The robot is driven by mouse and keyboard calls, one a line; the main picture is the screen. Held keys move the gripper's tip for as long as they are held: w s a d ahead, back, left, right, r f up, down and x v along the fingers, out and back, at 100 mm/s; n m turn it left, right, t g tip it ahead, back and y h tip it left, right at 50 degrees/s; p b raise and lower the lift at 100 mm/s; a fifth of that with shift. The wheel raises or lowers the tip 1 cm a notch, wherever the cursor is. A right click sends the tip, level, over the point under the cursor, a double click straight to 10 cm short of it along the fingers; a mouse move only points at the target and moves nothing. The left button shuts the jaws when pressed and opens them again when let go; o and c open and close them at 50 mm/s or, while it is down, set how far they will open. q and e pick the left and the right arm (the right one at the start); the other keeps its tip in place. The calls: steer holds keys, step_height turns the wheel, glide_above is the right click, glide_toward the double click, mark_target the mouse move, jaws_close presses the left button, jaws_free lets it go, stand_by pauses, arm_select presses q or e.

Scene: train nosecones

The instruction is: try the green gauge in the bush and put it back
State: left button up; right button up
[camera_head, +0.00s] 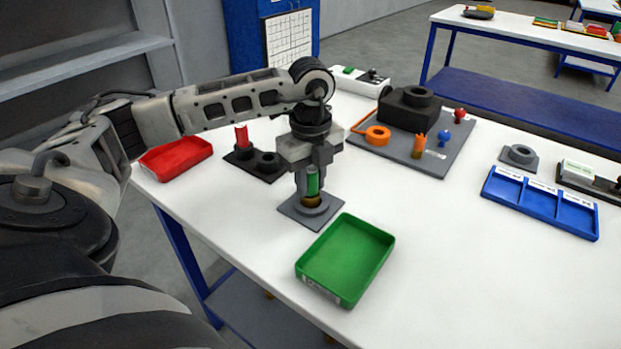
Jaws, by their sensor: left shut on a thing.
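My left gripper (312,178) is shut on the green gauge (313,186), which stands upright between its fingers. The gauge is directly above the brass-coloured bush (312,201), which sits in a round grey holder on a grey square plate (296,209). The gauge's lower end meets the bush, but I cannot tell how far it is inside. A dark gauge stand (240,157) is left of the gripper. It holds a red gauge (241,138) upright on its left side, and its right socket (269,160) looks empty. My right gripper is out of view.
An empty green tray (346,259) lies in front of the plate, and a red tray (176,157) at the left. A grey board (440,159) with a black block and small coloured parts is behind right. A blue three-compartment tray (541,204) is at right. The table's middle right is clear.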

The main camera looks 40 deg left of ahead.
mark_target(311, 169)
arm_select(q)
steer(key=shift+r, duration=0.15)
stand_by(0.3)
steer(key=shift+r+p, duration=1.25)
steer(key=shift+r, duration=0.2)
steer(key=shift+r+p, duration=1.7)
steer(key=shift+r, duration=0.5)
